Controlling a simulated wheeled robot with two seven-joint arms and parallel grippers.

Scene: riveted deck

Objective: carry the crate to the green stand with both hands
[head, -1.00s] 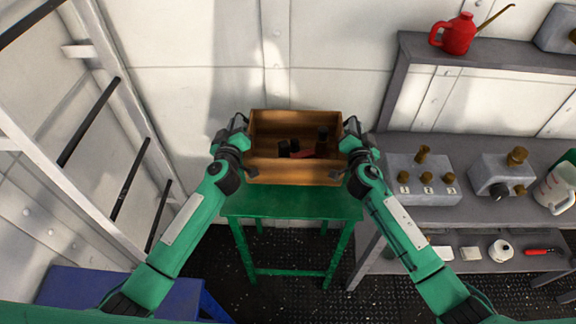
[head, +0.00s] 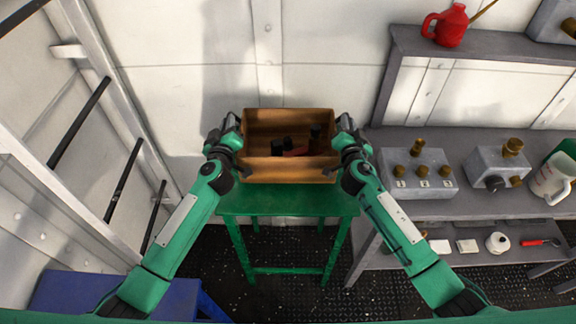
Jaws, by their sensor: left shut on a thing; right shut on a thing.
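The wooden crate (head: 288,168) is at the middle of the head view, with dark items and something red inside it. It looks level and is over the back part of the green stand (head: 285,203). I cannot tell whether its bottom touches the stand top. My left gripper (head: 238,140) is shut on the crate's left side. My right gripper (head: 340,140) is shut on its right side. The fingertips are partly hidden at the crate's walls.
A grey bench (head: 480,205) on the right holds grey blocks with brass knobs and a jug (head: 552,180). A red can (head: 450,25) stands on the shelf above. A blue stand (head: 80,292) is at the lower left, below a ladder-like frame (head: 112,110). A white wall is behind.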

